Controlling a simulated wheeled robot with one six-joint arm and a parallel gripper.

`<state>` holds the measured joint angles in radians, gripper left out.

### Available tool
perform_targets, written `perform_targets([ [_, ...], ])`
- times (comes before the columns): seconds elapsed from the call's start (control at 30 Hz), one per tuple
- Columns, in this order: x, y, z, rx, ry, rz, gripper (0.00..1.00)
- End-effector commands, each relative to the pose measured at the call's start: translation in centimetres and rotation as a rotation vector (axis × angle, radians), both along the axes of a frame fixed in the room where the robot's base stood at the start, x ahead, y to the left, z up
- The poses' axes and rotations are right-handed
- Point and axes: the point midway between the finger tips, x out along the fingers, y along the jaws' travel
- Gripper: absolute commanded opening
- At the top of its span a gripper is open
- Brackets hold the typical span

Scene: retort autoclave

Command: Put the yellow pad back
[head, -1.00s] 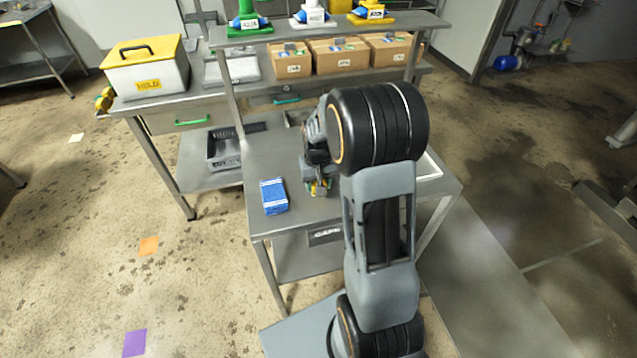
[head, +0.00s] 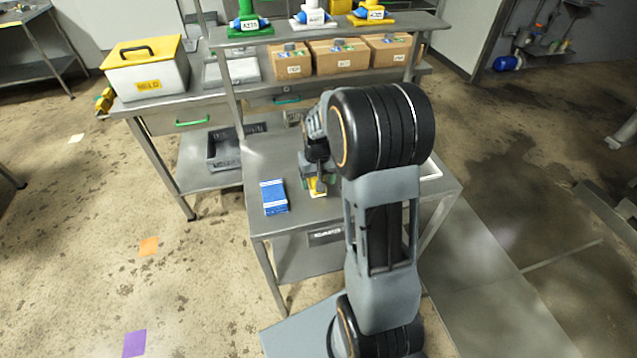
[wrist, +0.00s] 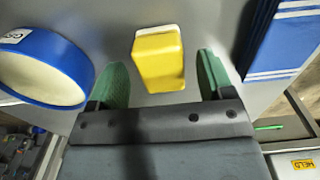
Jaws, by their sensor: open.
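The yellow pad (wrist: 158,62), a small yellow block with a pale edge, lies on the steel table in the wrist view. It also shows in the head view (head: 318,188), just under my gripper (head: 317,180). In the wrist view my gripper (wrist: 161,82) is open, with one green finger on each side of the pad. Gaps show between both fingers and the pad, so nothing is held. My arm hides part of the table to the right of the pad.
A blue-and-white pack (head: 274,197) lies left of the pad, near the table edge. A blue round container (wrist: 45,68) stands close to the left finger in the wrist view. Cardboard boxes (head: 340,57) fill the shelf behind. A yellow-lidded box (head: 147,70) stands at back left.

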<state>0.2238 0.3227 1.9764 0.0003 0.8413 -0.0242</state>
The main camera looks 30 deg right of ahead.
Motion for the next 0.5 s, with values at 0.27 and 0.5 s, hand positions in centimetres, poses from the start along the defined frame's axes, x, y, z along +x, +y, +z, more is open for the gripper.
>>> perform_targets([
  [0.27, 0.1, 0.0, 5.6, -0.001, -0.005, 0.0, 0.74],
  [0.5, 0.0, 0.0, 8.8, -0.001, -0.003, 0.0, 0.74],
])
